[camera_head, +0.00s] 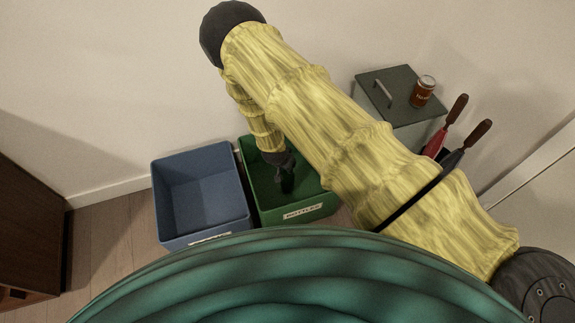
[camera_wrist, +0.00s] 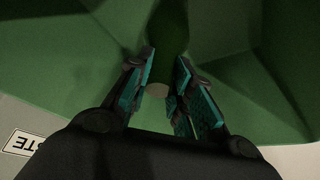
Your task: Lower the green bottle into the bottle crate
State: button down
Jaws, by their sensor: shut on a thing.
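The bottle crate (camera_head: 310,196) is a green open box with a "BOTTLES" label on its front wall, and its green walls fill much of the wrist view (camera_wrist: 60,70). My gripper (camera_head: 283,172) points down inside the crate's outline. In the wrist view my gripper (camera_wrist: 165,92) is shut on the green bottle, with teal finger pads on either side. A dark green part of the bottle (camera_wrist: 171,28) shows beyond the fingers, and a small pale disc shows between them. The bottle's lower end is hidden, so I cannot tell whether it touches the crate floor.
A blue open crate (camera_head: 200,190) stands directly left of the green one. A dark cabinet (camera_head: 28,220) stands far left, with wooden floor between.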

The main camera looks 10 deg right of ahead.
jog(key=shift+f, duration=0.3)
dwell(0.4)
jog(key=c, duration=1.2)
grip_release()
jog(key=shift+r, duration=0.1)
jog(key=shift+v, duration=5.9)
